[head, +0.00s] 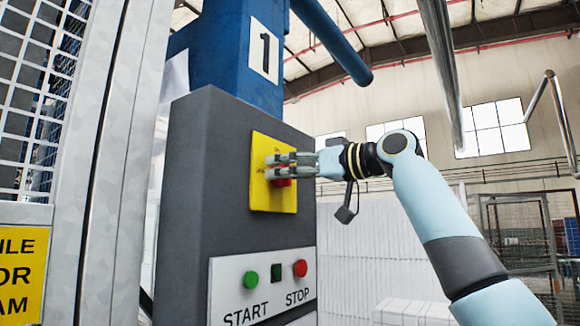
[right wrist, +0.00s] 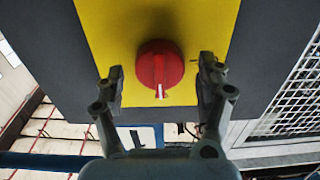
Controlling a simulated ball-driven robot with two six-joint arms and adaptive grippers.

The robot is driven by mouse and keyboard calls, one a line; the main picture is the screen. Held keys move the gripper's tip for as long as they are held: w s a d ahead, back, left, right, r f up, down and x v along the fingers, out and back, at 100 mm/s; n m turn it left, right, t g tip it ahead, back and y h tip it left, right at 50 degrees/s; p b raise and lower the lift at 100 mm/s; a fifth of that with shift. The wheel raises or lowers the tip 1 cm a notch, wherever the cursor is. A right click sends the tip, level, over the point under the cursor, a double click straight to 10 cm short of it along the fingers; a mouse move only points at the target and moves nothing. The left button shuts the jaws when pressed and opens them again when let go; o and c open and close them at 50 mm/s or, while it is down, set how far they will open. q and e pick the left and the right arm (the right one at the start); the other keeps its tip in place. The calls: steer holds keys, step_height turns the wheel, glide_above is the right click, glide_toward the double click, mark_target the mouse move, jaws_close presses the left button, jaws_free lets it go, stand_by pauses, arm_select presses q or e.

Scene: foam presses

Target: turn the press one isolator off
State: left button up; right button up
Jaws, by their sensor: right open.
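The isolator is a red rotary knob (right wrist: 159,66) on a yellow plate (right wrist: 200,22), with a white pointer mark at its lower edge in the right wrist view. In the head view the yellow plate (head: 260,190) is on the dark grey press cabinet (head: 195,150), and the red knob (head: 282,182) is partly hidden by the fingers. My right gripper (head: 282,164) is open in front of the plate. In the right wrist view its fingers (right wrist: 160,88) stand either side of the knob, with gaps showing on both sides. My left gripper is not in view.
A green START button (head: 251,279) and a red STOP button (head: 300,268) sit on a white panel below the plate. A blue press column marked 1 (head: 235,50) rises above the cabinet. A mesh guard (head: 35,100) stands at the left. Pale stacked blocks (head: 375,245) stand behind.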

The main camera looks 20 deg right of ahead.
steer(key=c, duration=1.2)
steer(key=shift+o, duration=0.2)
steer(key=n+b, duration=0.2)
steer(key=n, duration=0.1)
steer(key=shift+f, duration=0.15)
steer(key=n+b, duration=0.3)
steer(key=n, duration=0.2)
steer(key=shift+s+a+n, duration=0.1)
steer(key=shift+a+n, duration=0.05)
steer(key=shift+n, duration=0.25)
steer(key=n+b, duration=0.2)
steer(key=n, duration=0.2)
steer(key=shift+f+n, duration=0.15)
steer(key=shift+n, duration=0.15)
steer(key=shift+a+n+b, duration=0.1)
steer(key=shift+n+b, duration=0.85)
steer(key=shift+n, duration=1.25)
